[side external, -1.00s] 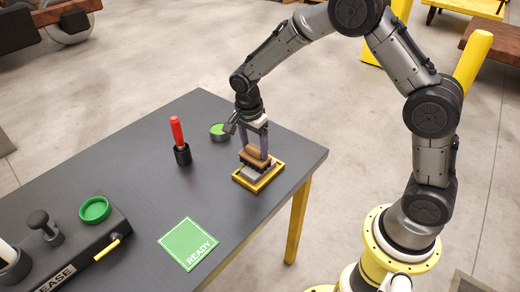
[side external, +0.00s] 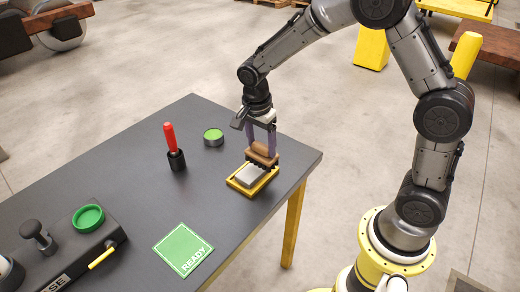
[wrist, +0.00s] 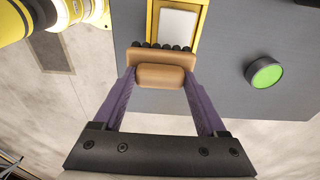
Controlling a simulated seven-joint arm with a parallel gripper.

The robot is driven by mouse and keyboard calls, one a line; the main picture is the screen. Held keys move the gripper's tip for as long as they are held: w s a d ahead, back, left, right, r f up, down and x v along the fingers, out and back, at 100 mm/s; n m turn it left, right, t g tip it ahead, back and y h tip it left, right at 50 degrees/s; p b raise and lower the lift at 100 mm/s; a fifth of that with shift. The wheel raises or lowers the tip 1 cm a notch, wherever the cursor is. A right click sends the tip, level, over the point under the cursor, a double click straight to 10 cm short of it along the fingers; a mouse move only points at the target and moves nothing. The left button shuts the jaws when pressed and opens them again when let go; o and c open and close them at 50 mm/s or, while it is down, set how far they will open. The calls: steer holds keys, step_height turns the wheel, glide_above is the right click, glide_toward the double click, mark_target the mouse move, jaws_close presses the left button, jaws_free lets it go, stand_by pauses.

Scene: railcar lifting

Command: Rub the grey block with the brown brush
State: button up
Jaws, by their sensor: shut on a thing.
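My gripper (side external: 263,143) has purple fingers shut on the brown brush (side external: 264,154). In the wrist view the brush (wrist: 160,57) lies across between the fingertips (wrist: 160,76), with dark bristles along its far side. The grey block (side external: 250,173) sits in a yellow-rimmed tray (side external: 240,186) near the table's right end. The brush is at the back-right edge of the tray, beside the block rather than over its middle. The block (wrist: 177,24) shows uncovered beyond the bristles in the wrist view. I cannot tell whether the bristles touch anything.
A green-topped round tin (side external: 213,137) and a red-handled tool in a black holder (side external: 174,150) stand left of the tray. A green READY mat (side external: 183,249) lies in front. A black grease rack (side external: 70,255) is at front left. The table's right edge is close.

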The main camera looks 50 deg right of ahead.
steer(key=shift+r, duration=2.3)
